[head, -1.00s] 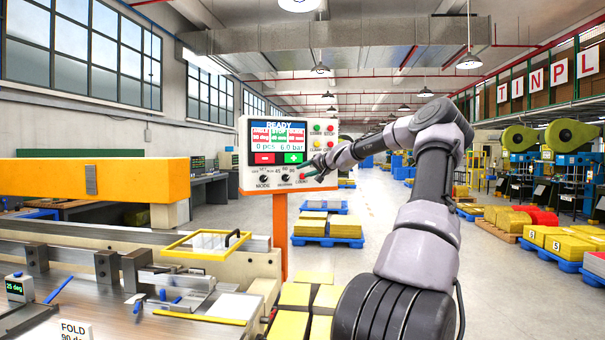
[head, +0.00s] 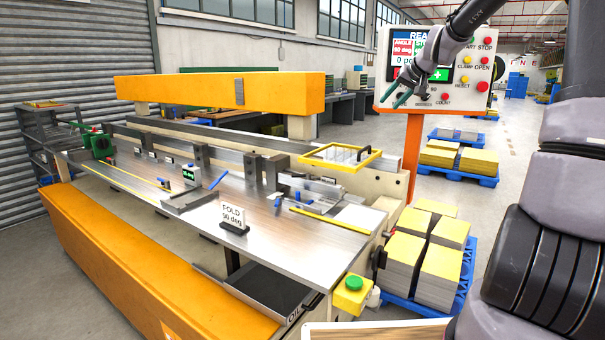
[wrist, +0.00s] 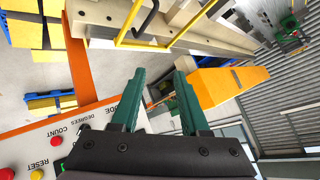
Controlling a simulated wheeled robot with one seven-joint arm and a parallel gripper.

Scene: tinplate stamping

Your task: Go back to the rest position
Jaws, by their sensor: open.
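My gripper (head: 401,97) is in front of the lower left part of the control panel (head: 482,72) in the head view, with my arm coming in from the right. In the wrist view, the two green fingers of my gripper (wrist: 160,92) stand apart with nothing between them. The control panel (wrist: 45,140) fills the lower left there, with its red COUNT and yellow RESET buttons. My arm hides part of the panel's screen in the head view. I cannot tell whether the fingers touch the panel.
The folding machine's steel table (head: 150,200) holds a FOLD 90 deg sign (head: 233,216) and several fittings. The panel stands on an orange post (head: 412,160). Stacks of yellow-topped sheets (head: 437,262) sit on a blue pallet to its lower right. Grey floor is open behind.

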